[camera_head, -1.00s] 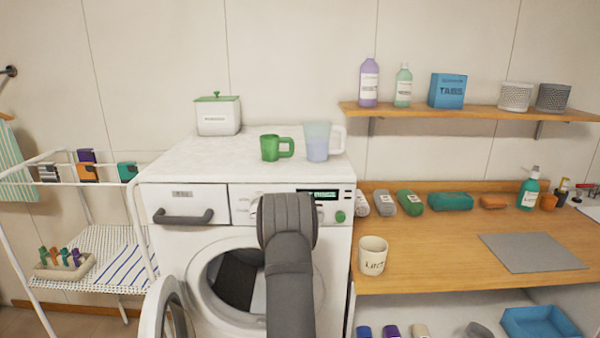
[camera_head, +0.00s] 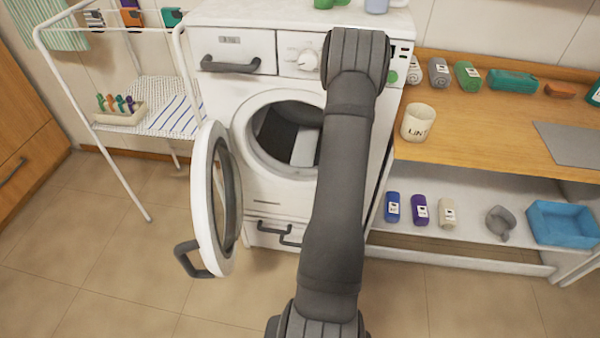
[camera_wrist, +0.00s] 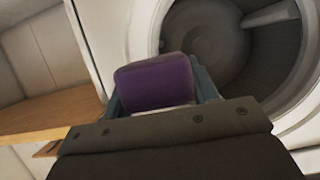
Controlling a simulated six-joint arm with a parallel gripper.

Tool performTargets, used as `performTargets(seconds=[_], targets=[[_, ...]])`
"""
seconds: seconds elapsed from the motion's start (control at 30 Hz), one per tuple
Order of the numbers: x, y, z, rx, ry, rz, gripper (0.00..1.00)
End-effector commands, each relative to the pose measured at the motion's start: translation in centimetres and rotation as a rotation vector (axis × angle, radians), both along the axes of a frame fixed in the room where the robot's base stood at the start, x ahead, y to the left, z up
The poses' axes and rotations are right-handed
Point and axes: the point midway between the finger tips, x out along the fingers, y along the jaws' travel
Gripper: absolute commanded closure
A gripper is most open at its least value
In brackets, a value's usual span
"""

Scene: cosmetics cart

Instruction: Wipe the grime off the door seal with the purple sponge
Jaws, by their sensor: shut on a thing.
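In the wrist view my gripper (camera_wrist: 163,98) is shut on the purple sponge (camera_wrist: 155,82), with one finger on each side of it. The sponge is in front of the washing machine's round opening, at its left side; I cannot tell whether it touches the machine. The door seal (camera_head: 253,150) rings the opening in the head view, and its right part is hidden behind my arm. The seal's left edge also shows in the wrist view (camera_wrist: 160,30). I cannot make out the grime. In the head view my gripper and the sponge are hidden behind my arm.
The washer door (camera_head: 212,200) stands open to the left. A drying rack (camera_head: 150,110) is left of the machine. The floor in front is clear.

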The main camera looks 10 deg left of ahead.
Motion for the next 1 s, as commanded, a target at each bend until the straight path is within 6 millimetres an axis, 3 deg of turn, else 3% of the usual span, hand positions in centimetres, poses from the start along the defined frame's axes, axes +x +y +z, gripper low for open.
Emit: performTargets(seconds=[0.13,0.27,0.5,0.63,0.8,1.0], targets=[[1.4,0.5,-0.5,-0.007,-0.004,0.001,0.67],[4.8,2.0,-1.7,-0.021,-0.007,0.000,0.67],[12.6,7.1,-4.1,-0.027,-0.008,-0.005,0.67],[15.7,9.9,-4.9,-0.017,-0.007,-0.004,0.67],[17.9,12.4,-5.4,-0.004,-0.002,-0.001,0.67],[18.4,13.1,-6.0,0.000,0.001,0.000,0.67]])
